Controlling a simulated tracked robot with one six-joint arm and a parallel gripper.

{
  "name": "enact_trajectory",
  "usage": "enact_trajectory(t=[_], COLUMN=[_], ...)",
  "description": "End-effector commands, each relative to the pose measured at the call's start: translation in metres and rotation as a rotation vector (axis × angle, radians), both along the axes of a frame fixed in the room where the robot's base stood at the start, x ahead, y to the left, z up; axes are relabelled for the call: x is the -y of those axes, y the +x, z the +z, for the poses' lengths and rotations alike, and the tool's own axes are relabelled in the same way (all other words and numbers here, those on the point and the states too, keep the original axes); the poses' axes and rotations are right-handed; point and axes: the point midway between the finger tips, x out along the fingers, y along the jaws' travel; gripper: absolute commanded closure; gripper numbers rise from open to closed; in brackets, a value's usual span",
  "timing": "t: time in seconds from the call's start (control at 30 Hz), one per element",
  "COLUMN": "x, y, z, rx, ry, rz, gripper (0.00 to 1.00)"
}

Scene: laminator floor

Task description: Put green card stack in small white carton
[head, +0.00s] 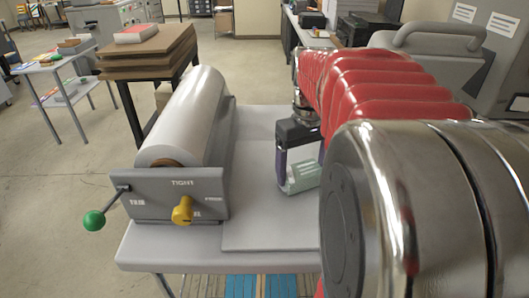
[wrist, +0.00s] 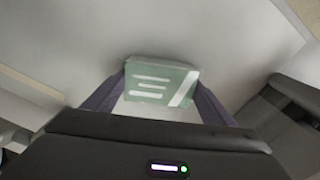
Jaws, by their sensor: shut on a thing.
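My gripper (head: 301,168) hangs over the grey table, pointing down, with its purple fingers on both sides of the green card stack (head: 303,178). In the wrist view, the pale green stack (wrist: 160,82) with white printed lines sits between the fingertips (wrist: 160,95), touched on both sides. A whitish patch shows between the fingers behind the stack; I cannot tell what it is. The stack's height above the surface is hard to judge. I cannot make out the small white carton in either view; my arm hides the right part of the table.
A machine with a large grey roll (head: 188,118), a green-knobbed crank (head: 94,220) and a yellow knob (head: 182,210) stands left of my gripper. A flat grey board (head: 262,225) lies on the table. Brown boards (head: 148,52) are stacked behind on the left.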

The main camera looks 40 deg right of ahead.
Motion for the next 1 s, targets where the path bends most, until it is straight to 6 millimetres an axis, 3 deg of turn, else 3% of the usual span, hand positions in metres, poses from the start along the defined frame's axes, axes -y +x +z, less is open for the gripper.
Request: enact_trajectory(t=[0.17,0.6,1.0], x=[0.001,0.001,0.000], y=[0.001,0.000,0.000], z=[0.017,0.088,0.098], rx=[0.004,0.002,0.000], ry=[-0.003,-0.001,0.000], rz=[0.000,-0.001,-0.001], gripper=[0.53,0.53,0.53])
